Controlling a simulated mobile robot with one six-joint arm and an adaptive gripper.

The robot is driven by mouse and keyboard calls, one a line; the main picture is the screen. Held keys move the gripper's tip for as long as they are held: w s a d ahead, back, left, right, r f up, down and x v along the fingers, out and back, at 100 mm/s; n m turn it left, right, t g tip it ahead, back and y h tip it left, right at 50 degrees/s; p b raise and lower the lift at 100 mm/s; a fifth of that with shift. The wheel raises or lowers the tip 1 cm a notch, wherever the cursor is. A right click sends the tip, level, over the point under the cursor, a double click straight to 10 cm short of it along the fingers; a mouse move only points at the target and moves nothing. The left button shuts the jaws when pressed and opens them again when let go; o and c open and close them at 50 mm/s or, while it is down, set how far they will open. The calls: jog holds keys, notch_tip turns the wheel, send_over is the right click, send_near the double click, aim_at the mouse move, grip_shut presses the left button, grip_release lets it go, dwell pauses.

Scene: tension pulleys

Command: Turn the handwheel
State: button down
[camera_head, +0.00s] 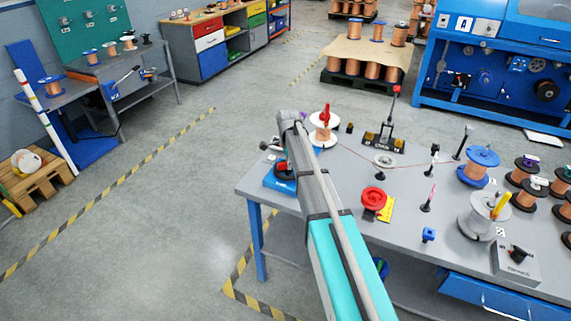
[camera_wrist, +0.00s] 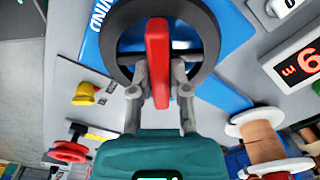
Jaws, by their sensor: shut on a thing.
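The handwheel (camera_wrist: 205,28) fills the upper middle of the wrist view. It is a dark ring with grey spokes on a blue base (camera_wrist: 97,40) with white lettering. A red grip bar (camera_wrist: 158,62) stands up in front of the ring. My gripper (camera_wrist: 160,85) has its two grey fingers on either side of this red bar, shut on it. In the head view, the blue base (camera_head: 279,183) sits at the table's left end, with the wheel mostly hidden behind my arm. The gripper's fingers are hidden there too.
The grey table (camera_head: 335,225) carries a white spool (camera_head: 323,131), a red knob (camera_head: 373,198) and several copper and blue spools to the right. In the wrist view, a display (camera_wrist: 297,62) with red digits stands right of the wheel.

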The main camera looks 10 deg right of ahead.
jog(key=shift+w+a, duration=0.1)
jog(key=shift+w, duration=0.1)
jog(key=c, duration=0.6)
grip_release()
jog(key=shift+s, duration=0.1)
jog(key=shift+r, duration=0.15)
